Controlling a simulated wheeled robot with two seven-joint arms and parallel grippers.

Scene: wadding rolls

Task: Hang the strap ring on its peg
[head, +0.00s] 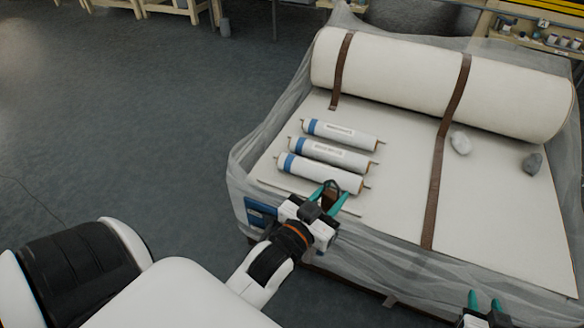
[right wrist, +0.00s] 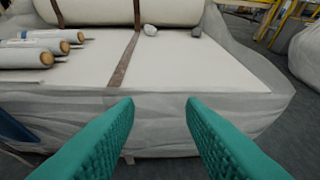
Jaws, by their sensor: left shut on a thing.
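My left gripper (head: 329,198) is at the front edge of the white wadding, just in front of the nearest small roll. It is shut on a small dark loop, which looks like the strap ring (head: 332,186). The ring shows partly between and above the teal fingers. My right gripper (head: 484,303) is low at the front right in the head view. In the right wrist view its teal fingers (right wrist: 160,108) stand wide apart with nothing between them. I cannot make out the peg in either view.
A big wadding roll (head: 420,80) lies at the back with brown straps (head: 437,170) around it. Several small blue-banded rolls (head: 330,158) lie at the left. A white stone (head: 461,143) and a grey stone (head: 532,164) lie right. Clear sheeting (head: 390,268) drapes the front.

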